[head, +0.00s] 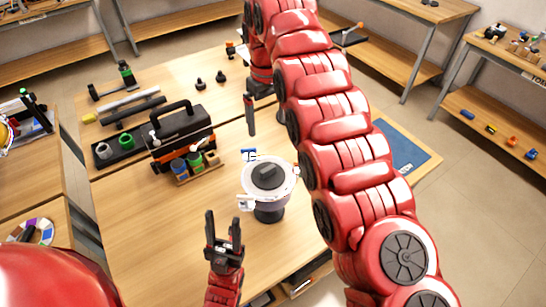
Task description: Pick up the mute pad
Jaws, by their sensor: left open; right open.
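A dark grey round pad (272,176), which looks like the mute pad, lies on top of a pale round drum-like unit (269,207) with a dark base on the table. My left gripper (224,234) is open and empty, with its dark fingers pointing up the picture, just below and left of the unit. My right arm crosses the picture and folds down near the top middle. My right gripper (260,112) is above the pad in the picture; one dark finger shows and the other is mostly hidden behind the arm. I see nothing held in it.
An orange and black toolbox (182,135) stands left of the unit, with small jars (188,165) in front. A black tray (122,148), rods (133,104) and a dumbbell-like tool (112,83) lie farther left. The table (150,215) is clear at front left. My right arm hides its right part.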

